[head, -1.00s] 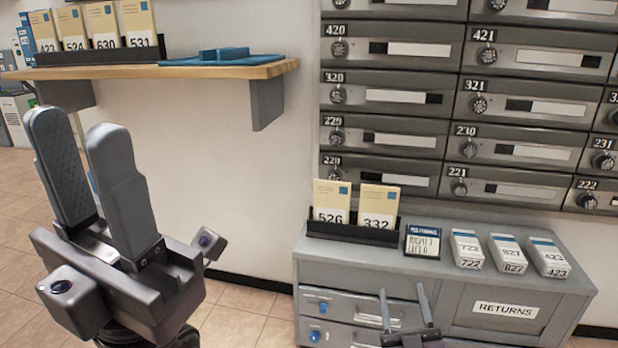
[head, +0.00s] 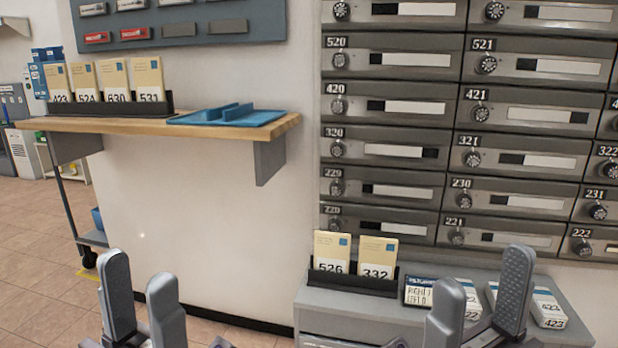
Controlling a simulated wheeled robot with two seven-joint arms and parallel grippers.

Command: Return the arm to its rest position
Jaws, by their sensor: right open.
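My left gripper (head: 140,305) is at the bottom left of the head view, in front of the pale wall and below the wooden shelf. Its two grey fingers point up and stand apart with nothing between them. My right gripper (head: 478,305) is at the bottom right, in front of the grey cabinet. Its fingers are spread wide and empty, and they hide part of the cabinet top and the boxes there.
The wooden shelf (head: 150,125) holds numbered envelopes (head: 116,80) in a black rack and a blue tray (head: 228,117). Envelopes 526 and 332 (head: 353,255) stand on the grey cabinet (head: 345,308), beside a small sign (head: 418,292) and white boxes (head: 548,308). Mailboxes (head: 400,148) fill the right wall.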

